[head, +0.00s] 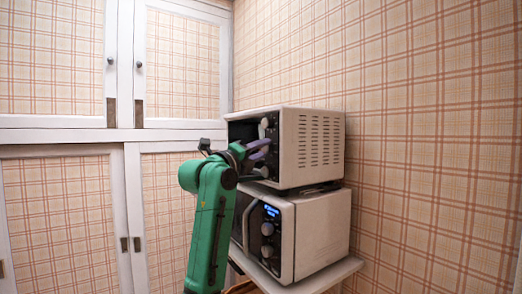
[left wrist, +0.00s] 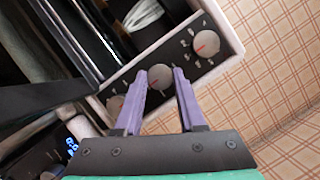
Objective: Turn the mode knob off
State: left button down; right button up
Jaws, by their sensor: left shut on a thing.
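The upper appliance, a white toaster oven (head: 318,150), has a dark front panel with a column of round grey knobs. In the left wrist view, the middle knob (left wrist: 160,78) has a red pointer mark. A knob with a red mark (left wrist: 206,43) is at upper right, and another knob (left wrist: 115,104) is at lower left, partly behind a finger. I cannot read which knob is the mode knob. My left gripper (head: 268,148) has purple fingers on either side of the middle knob, shut on it; it also shows in the left wrist view (left wrist: 160,73). My right gripper is out of view.
A white microwave (head: 318,235) with a blue display stands beneath the oven on a white stand (head: 335,275). White cabinets with plaid panels (head: 182,65) are on the left. The plaid wall (head: 430,130) is on the right.

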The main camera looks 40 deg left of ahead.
pick_arm(q)
jog(key=n+g+h+p, duration=0.2)
jog(key=n+h+p, duration=0.1)
jog(key=n+p, duration=0.4)
jog(key=n+g+h+p, duration=0.3)
jog(key=n+p, duration=0.4)
jog(key=n, duration=0.4)
jog(key=a+n+g+h+p, duration=0.1)
jog(key=n+g+h+p, duration=0.1)
jog(key=n+h+p, duration=0.2)
jog(key=shift+w+a+r+n+g+p, duration=0.1)
jog(key=shift+r+n+g+p, duration=0.1)
jog(key=shift+n+p, duration=0.95)
jog(key=shift+w+r+n+g+p, duration=0.15)
jog(key=shift+n+p, duration=0.5)
jog(key=shift+n, duration=1)
jog(key=c, duration=0.5)
grip_release()
